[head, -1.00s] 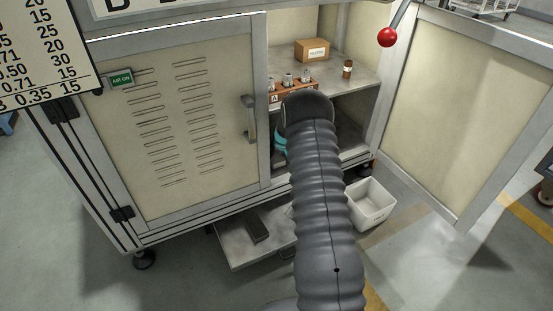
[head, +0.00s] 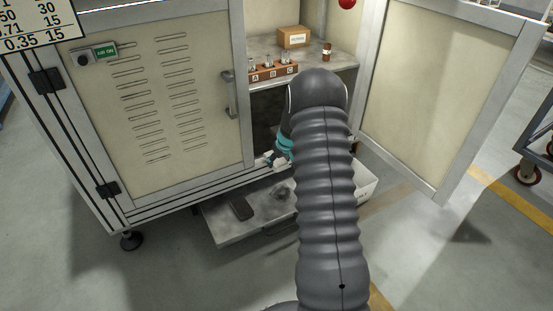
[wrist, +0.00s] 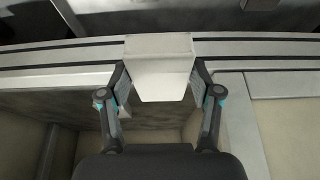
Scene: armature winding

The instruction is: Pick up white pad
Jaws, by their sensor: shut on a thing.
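The white pad (wrist: 160,66) is a plain, block-like piece with a tapered lower face, seen in the middle of the wrist view. My gripper (wrist: 160,80) is shut on it, one finger against each side. In the head view my gripper (head: 276,160) shows only in part as a teal and grey piece at the front lower edge of the cabinet opening, above the pulled-out drawer. My arm hides most of the gripper there, and I cannot make out the pad clearly.
The open drawer (head: 222,226) holds a dark block (head: 241,208) and a greyish round thing (head: 283,192). A labelled rack (head: 272,70) sits on the shelf.

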